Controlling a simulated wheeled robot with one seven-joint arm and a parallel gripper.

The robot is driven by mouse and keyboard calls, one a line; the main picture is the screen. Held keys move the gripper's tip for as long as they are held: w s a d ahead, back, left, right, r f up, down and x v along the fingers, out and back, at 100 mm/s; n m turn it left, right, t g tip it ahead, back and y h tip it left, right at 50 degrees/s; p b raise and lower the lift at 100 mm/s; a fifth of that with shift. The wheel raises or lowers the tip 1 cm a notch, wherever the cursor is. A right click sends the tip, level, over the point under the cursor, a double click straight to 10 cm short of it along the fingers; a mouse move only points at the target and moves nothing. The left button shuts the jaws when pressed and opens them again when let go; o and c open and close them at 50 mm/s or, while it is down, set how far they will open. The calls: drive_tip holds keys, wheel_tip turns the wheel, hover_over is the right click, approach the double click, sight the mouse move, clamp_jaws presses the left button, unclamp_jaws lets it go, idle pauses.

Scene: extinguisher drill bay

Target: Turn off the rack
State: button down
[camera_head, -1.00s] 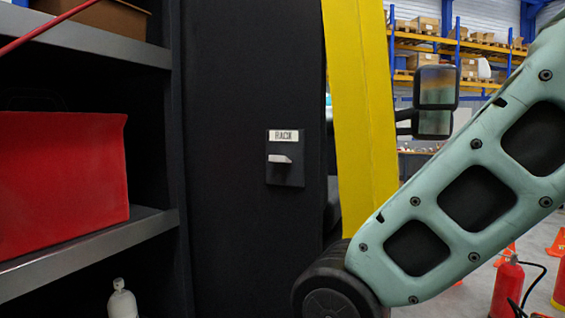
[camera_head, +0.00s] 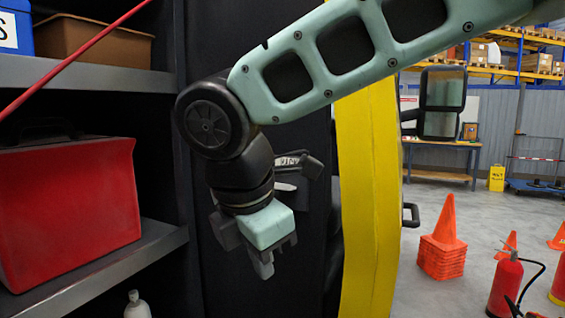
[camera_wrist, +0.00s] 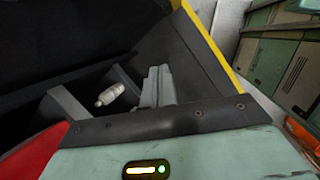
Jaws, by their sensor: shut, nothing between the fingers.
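The rack switch (camera_head: 286,186) is on the dark side panel of the shelf unit, in the middle of the head view. My arm covers most of its plate and part of its label, so the lever's position is hard to read. My gripper (camera_head: 263,264) is shut and empty. It points downward in front of the panel, lower than the switch and a little left of it. I cannot tell a gap or touch between my wrist and the switch. I cannot make out the switch in the wrist view.
A shelf at left holds a red case (camera_head: 65,205) and a brown bin (camera_head: 95,42). A white bottle (camera_head: 137,305) stands below; it also shows in the wrist view (camera_wrist: 110,94). A yellow upright (camera_head: 367,200) borders the panel at right. Orange cones (camera_head: 443,245) and a red extinguisher (camera_head: 506,285) stand beyond.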

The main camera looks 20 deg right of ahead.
drive_tip(key=w+r+n+t+h+p, duration=0.1)
drive_tip(key=w+r+n, duration=0.1)
drive_tip(key=r, duration=0.5)
drive_tip(key=w+d+r+n+t+h+p, duration=0.1)
drive_tip(key=w+r+n+p, duration=0.1)
drive_tip(key=r, duration=0.6)
drive_tip(key=w+n, duration=0.1)
drive_tip(key=w, duration=0.1)
drive_tip(key=shift+w+d+r+n, duration=0.2)
drive_tip(key=shift+w+n, duration=0.1)
drive_tip(key=shift+w, duration=0.1)
drive_tip(key=shift+f, duration=0.1)
drive_tip(key=p, duration=0.2)
approach(287, 200)
wheel_tip(287, 200, down, 3)
drive_tip(key=shift+w+d+f+p, duration=0.6)
drive_tip(key=shift+f+p, duration=0.05)
drive_tip(key=shift+f, duration=0.15)
drive_tip(key=shift+w+d+f, duration=0.45)
drive_tip(key=shift+w+d, duration=0.05)
drive_tip(key=shift+w, duration=0.05)
